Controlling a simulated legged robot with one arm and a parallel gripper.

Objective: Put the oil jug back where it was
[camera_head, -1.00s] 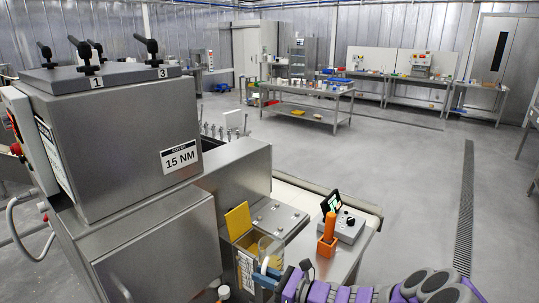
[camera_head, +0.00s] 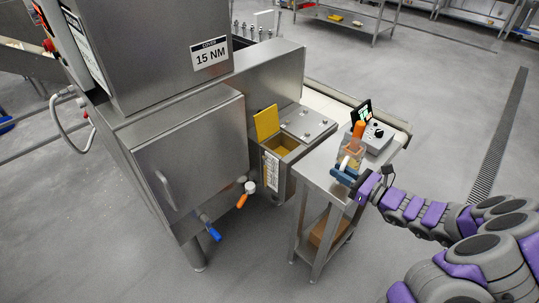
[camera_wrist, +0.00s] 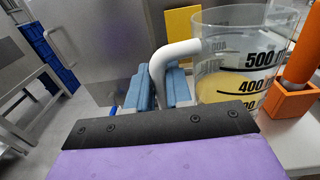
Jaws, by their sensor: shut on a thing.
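The oil jug (camera_head: 352,156) is a clear measuring jug with a white handle and yellow liquid in the bottom. It appears over the small steel side table (camera_head: 322,180), in front of the orange holder in the head view. The jug (camera_wrist: 235,70) fills the upper right of the wrist view and looks upright. My gripper (camera_head: 345,173) is shut on its white handle (camera_wrist: 160,66). The blue fingers of my gripper (camera_wrist: 160,92) lie on both sides of the handle. The jug's base is hidden, so I cannot tell whether it touches the table.
An orange holder (camera_wrist: 288,102) with an orange-handled tool stands close by the jug. A control box with a knob (camera_head: 378,137) is behind. Left of the table is a steel bin (camera_head: 280,149) with a raised yellow lid (camera_head: 266,122), beside a large steel machine (camera_head: 195,150).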

